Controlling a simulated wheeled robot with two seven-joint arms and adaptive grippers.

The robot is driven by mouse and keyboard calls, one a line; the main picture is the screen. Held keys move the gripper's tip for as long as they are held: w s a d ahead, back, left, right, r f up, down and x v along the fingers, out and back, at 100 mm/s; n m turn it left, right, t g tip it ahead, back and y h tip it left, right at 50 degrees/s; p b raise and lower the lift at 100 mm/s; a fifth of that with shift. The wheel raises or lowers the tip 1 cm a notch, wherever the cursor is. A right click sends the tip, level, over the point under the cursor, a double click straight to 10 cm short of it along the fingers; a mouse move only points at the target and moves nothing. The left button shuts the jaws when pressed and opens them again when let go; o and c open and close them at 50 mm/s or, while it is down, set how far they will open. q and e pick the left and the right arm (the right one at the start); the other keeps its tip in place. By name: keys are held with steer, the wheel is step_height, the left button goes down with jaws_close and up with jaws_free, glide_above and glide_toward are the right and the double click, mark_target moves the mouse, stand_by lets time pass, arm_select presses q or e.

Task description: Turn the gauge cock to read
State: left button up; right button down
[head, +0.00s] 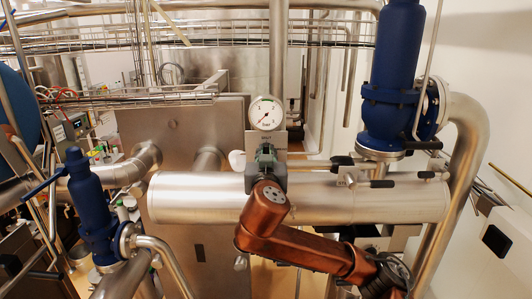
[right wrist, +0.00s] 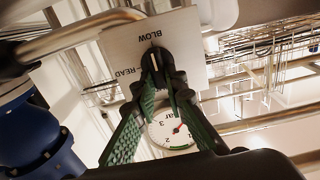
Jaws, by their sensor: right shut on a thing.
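A pale plate (right wrist: 182,45) carries the words BLOW and READ. The black cock knob (right wrist: 153,58) with a pale line sits in front of it, its line running roughly toward BLOW. My right gripper (head: 265,153) is just below the gauge; its green fingers (right wrist: 158,82) are shut on the knob, hiding its sides. My left gripper is not in view.
A wide horizontal steel pipe (head: 395,203) runs behind my right arm. A large blue valve (head: 393,80) stands to the right and a smaller blue valve (head: 92,208) at the lower left. Black-handled levers (head: 382,184) stick out right of the gripper.

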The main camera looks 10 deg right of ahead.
steer(key=shift+f+n+b, duration=0.15)
steer(key=shift+n+b, duration=0.25)
steer(key=shift+b, duration=0.5)
steer(key=shift+a+f+n+b, duration=0.1)
steer(key=shift+a+n+b, duration=0.1)
steer(key=shift+n+b, duration=0.65)
steer(key=shift+w+a+f+n+b, duration=0.15)
steer(key=shift+n+b, duration=0.5)
steer(key=shift+n, duration=1.85)
steer(key=shift+s+a+f+n+b, duration=0.1)
steer(key=shift+n+b, duration=0.5)
steer(key=shift+n, duration=1.95)
steer(key=shift+w+a+f+n+b, duration=0.15)
steer(key=shift+n+b, duration=0.5)
steer(key=shift+n, duration=1.85)
steer(key=c, duration=2)
jaws_free()
steer(key=shift+s+a, duration=0.1)
steer(key=shift+o, duration=0.2)
